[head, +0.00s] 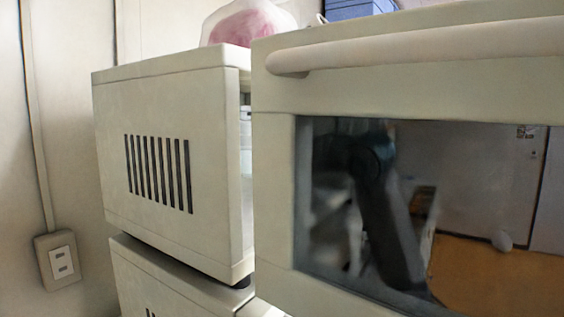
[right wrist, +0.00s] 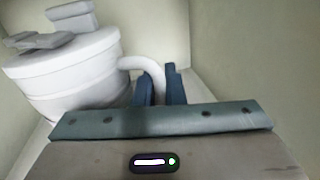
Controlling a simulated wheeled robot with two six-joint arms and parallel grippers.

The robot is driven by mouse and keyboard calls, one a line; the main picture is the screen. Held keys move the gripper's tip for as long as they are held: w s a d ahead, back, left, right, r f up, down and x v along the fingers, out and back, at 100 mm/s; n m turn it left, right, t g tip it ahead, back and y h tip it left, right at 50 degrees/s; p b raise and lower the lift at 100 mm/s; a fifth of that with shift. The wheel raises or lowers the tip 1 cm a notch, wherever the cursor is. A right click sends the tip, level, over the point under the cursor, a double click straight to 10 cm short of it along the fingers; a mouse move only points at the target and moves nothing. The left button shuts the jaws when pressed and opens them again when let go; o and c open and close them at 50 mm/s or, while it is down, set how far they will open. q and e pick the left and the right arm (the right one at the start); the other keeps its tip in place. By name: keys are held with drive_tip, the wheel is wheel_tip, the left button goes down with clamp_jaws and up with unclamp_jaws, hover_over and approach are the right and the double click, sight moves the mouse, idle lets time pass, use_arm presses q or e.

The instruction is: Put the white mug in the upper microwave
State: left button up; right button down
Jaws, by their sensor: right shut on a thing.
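In the right wrist view the white mug (right wrist: 70,75) stands at the upper left, its handle (right wrist: 145,64) pointing right. My right gripper (right wrist: 160,82) is shut on the handle with its blue fingers. Pale blocky shapes show at the mug's top; I cannot tell what they are. Pale walls stand close around the mug. In the head view the upper microwave (head: 170,150) has its vented side toward me. Its door (head: 272,180) stands open in front, hiding most of the opening. Neither gripper shows clearly in the head view.
The door's bar handle (head: 420,45) runs along its top edge. A dark arm shape shows in its window (head: 480,200). A second microwave (head: 175,285) sits below. A clear bag with pink contents (head: 250,22) and a blue box (head: 355,9) are on top. A wall socket (head: 58,262) is at left.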

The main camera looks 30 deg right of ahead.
drive_tip(key=shift+f, duration=0.55)
drive_tip(key=shift+s+d+f, duration=0.25)
drive_tip(key=shift+s+f, duration=0.05)
drive_tip(key=shift+f, duration=0.2)
wheel_tip(320, 180, down, 3)
drive_tip(key=shift+w+a+r+b, duration=0.1)
drive_tip(key=shift+a+r+b, duration=0.05)
drive_tip(key=shift+b, duration=0.45)
drive_tip(key=shift+w+a, duration=0.1)
drive_tip(key=shift+w, duration=0.05)
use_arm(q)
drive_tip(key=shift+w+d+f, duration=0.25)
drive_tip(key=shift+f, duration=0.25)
use_arm(e)
drive_tip(key=shift+w, duration=0.1)
drive_tip(key=shift+f, duration=0.2)
drive_tip(key=shift+f, duration=0.1)
drive_tip(key=c, duration=2)
unclamp_jaws()
drive_tip(key=shift+f, duration=0.1)
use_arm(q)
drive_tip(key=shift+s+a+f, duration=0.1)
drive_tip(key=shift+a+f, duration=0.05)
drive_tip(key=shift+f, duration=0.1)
use_arm(e)
drive_tip(key=o, duration=0.5)
